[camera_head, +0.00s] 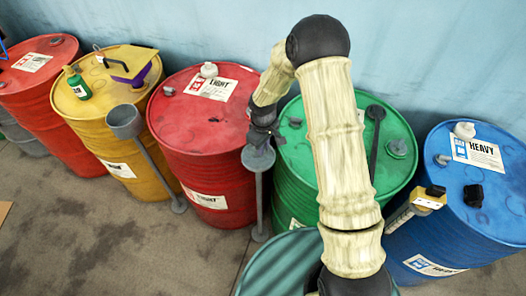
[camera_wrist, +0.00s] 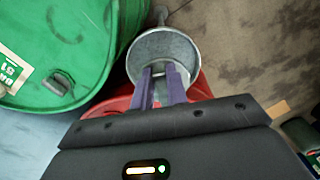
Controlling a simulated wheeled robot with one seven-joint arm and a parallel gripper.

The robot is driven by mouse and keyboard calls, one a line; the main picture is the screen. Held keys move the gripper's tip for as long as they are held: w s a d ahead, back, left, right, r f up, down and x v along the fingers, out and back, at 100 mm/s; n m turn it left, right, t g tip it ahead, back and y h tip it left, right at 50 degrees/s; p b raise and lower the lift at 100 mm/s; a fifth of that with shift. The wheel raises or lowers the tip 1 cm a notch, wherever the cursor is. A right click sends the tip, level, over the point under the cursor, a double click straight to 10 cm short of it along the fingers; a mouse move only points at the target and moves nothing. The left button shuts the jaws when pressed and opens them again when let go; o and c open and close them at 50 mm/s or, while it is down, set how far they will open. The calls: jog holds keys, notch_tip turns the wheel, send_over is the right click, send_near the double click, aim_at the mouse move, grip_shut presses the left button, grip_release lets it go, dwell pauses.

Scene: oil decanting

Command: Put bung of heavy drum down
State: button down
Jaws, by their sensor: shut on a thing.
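The heavy drum (camera_head: 490,222) is blue, labelled HEAVY, and stands at the far right in the head view. My gripper (camera_head: 262,137) is well to its left, at the top of a grey cup on a stand (camera_head: 259,158) between the red and green drums. In the wrist view my gripper's purple fingers (camera_wrist: 163,72) are close together and point into the grey cup (camera_wrist: 183,48). They are shut on the bung, which is small and mostly hidden between the fingertips. I cannot tell whether it touches the cup.
The green drum (camera_head: 300,158) stands behind my arm, with a dark ladle-like tool (camera_head: 375,125) on top. The red drum labelled LIGHT (camera_head: 190,125) is left of the cup. Another grey cup on a stand (camera_head: 125,120) is by the yellow drum (camera_head: 75,105).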

notch_tip(320, 180, down, 3)
jog(key=shift+s+f+p, duration=0.1)
jog(key=shift+p, duration=0.45)
jog(key=shift+f, duration=0.15)
jog(key=shift+f, duration=0.2)
jog(key=c, duration=1.4)
grip_release()
jog(key=shift+r, duration=0.1)
jog(key=shift+w+r+b, duration=0.2)
jog(key=shift+r+b, duration=0.15)
jog(key=shift+r, duration=0.3)
notch_tip(320, 180, up, 11)
jog(key=b, duration=0.3)
jog(key=shift+s, duration=0.15)
